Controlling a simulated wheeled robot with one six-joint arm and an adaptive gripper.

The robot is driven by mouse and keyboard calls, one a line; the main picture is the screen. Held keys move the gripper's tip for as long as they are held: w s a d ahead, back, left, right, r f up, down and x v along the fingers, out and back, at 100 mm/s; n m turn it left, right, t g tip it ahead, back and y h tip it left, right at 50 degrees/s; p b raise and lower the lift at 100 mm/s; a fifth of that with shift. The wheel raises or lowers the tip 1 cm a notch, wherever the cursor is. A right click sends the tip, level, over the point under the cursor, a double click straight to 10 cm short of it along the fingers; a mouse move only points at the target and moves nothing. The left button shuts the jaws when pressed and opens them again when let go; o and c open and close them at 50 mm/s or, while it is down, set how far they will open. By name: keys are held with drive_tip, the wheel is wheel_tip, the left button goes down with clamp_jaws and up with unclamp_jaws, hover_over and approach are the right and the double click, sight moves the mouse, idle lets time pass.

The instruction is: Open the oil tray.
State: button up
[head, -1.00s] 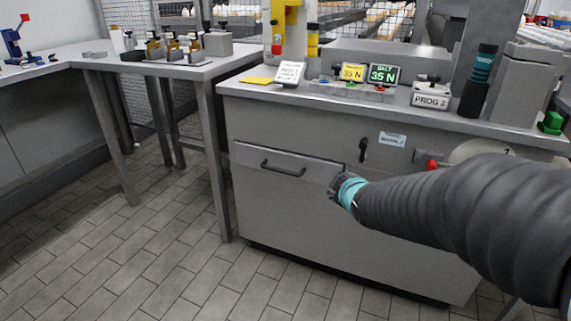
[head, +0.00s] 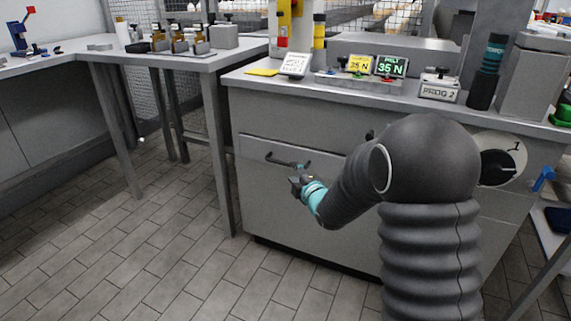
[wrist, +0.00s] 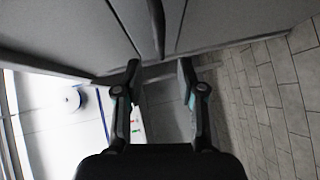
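The oil tray appears to be the grey drawer front (head: 258,174) in the cabinet below the bench top, sitting flush as far as I can see. Its black bar handle (head: 280,161) is partly behind my gripper (head: 302,180) in the head view. In the wrist view the handle (wrist: 157,28) is a dark bar running down from the top, with its lower end close to the gap between my fingertips (wrist: 160,66). My fingers are spread apart with nothing between them. I cannot tell whether they touch the handle.
A rotary dial (head: 498,163) and a blue lever (head: 543,179) are on the cabinet's right. The bench top carries a PROG 2 box (head: 438,88) and two 35 N displays (head: 390,66). A side table (head: 195,60) stands left. The tiled floor (head: 150,240) before the drawer is clear.

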sight(287, 165)
drive_tip(key=x, duration=0.8)
drive_tip(key=shift+w+a, duration=0.1)
drive_tip(key=shift+w, duration=0.15)
clamp_jaws()
